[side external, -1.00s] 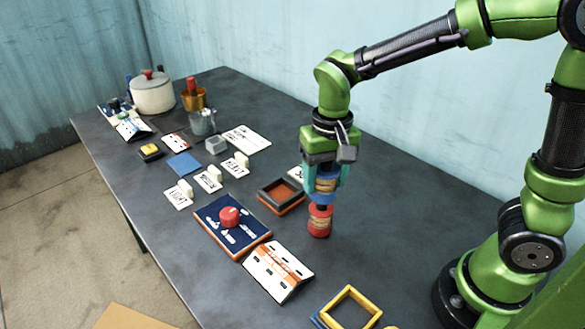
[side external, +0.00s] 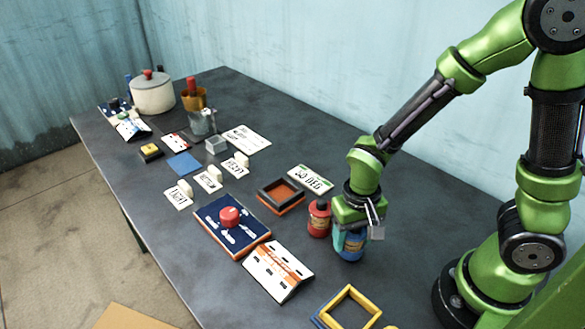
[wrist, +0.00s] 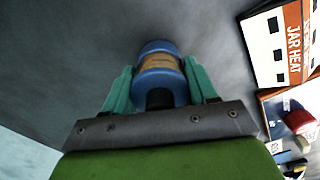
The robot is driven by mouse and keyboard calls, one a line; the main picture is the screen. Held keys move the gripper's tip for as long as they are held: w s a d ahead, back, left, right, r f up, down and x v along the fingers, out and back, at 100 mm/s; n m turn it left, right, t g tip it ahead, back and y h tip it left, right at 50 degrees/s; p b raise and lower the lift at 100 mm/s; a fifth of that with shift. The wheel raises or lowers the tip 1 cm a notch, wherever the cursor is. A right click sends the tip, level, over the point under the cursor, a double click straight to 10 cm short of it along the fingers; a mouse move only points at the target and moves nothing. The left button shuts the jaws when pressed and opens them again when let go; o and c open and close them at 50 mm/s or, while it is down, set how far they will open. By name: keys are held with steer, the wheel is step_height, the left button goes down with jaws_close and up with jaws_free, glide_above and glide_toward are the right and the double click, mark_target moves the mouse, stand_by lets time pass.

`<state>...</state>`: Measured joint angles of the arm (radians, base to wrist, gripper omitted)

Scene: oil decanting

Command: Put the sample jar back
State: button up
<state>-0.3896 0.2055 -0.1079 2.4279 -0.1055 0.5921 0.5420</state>
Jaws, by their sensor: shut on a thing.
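A blue jar (side external: 350,252) with a tan label is held upright in my gripper (side external: 350,238). The jar is down at or very near the table top; I cannot tell whether it touches. In the wrist view the same blue jar (wrist: 158,62) shows between the two teal fingers, which are shut on it. A red jar (side external: 319,222) with a dark cap stands upright on the table, just left of my gripper. The pictures do not show which jar is the sample jar.
A square tray (side external: 281,194) with an orange floor lies left of the red jar. A yellow frame (side external: 350,306) lies at the front. A red-knobbed panel (side external: 231,228) and a "JAR HEAT" sign (side external: 277,271) stand to the left. The table right of my gripper is clear.

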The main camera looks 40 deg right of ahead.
steer(key=shift+f, duration=0.2)
steer(key=o, duration=1.3)
step_height(320, 180, up, 12)
steer(key=shift+r, duration=0.2)
steer(key=d+r+t, duration=0.1)
steer(key=r+t, duration=0.1)
steer(key=r, duration=0.1)
steer(key=s+d+r+t+y, duration=0.1)
steer(key=r+t, duration=0.1)
steer(key=r, duration=0.1)
steer(key=d+r+n+t+y, duration=0.1)
steer(key=d+r+t, duration=0.1)
steer(key=r+t, duration=0.1)
steer(key=shift+s+d+r, duration=0.1)
steer(key=shift+s+r, duration=0.3)
